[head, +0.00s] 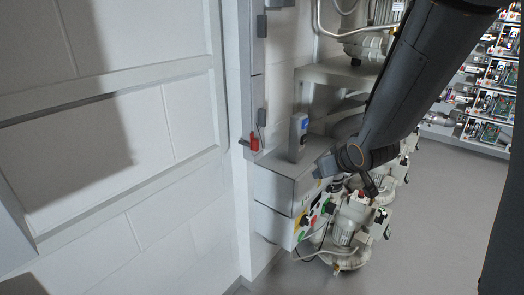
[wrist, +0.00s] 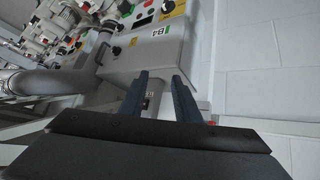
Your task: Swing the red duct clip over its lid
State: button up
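The red duct clip (head: 254,142) sits at the lower end of the grey upright duct (head: 246,90) on the wall, beside a small dark stub. In the wrist view only a sliver of red (wrist: 211,123) shows, right of the right finger; the rest is hidden. The duct's front face looks like its lid, but I cannot make out the lid's edges. My gripper (head: 324,167) is over the grey control box, right of the clip and apart from it. In the wrist view my gripper (wrist: 161,78) is open, with nothing between its fingers.
The grey control box (head: 278,180) has coloured buttons and, in the wrist view, a B4 label (wrist: 158,31). A blue-and-white device (head: 298,132) stands on it. Pale blower machines (head: 347,225) stand to the right. White wall panels (head: 120,130) fill the left; grey floor (head: 450,200) is open at right.

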jog(key=w+a+n+t+y+b, duration=0.2)
jog(key=w+a+y, duration=0.25)
jog(key=w, duration=0.25)
jog(key=n+y+b, duration=0.3)
jog(key=n+y, duration=0.2)
jog(key=y, duration=0.4)
send_near(258, 144)
jog(key=a, duration=0.2)
jog(key=shift+h, duration=0.25)
jog(key=x, duration=0.2)
jog(key=p+x, duration=0.1)
jog(key=x, duration=0.4)
jog(key=shift+w+d+r+p, duration=0.15)
jog(key=shift+w+r+p, duration=0.2)
jog(key=shift+w, duration=0.15)
jog(key=shift+f, duration=0.1)
grip_shut()
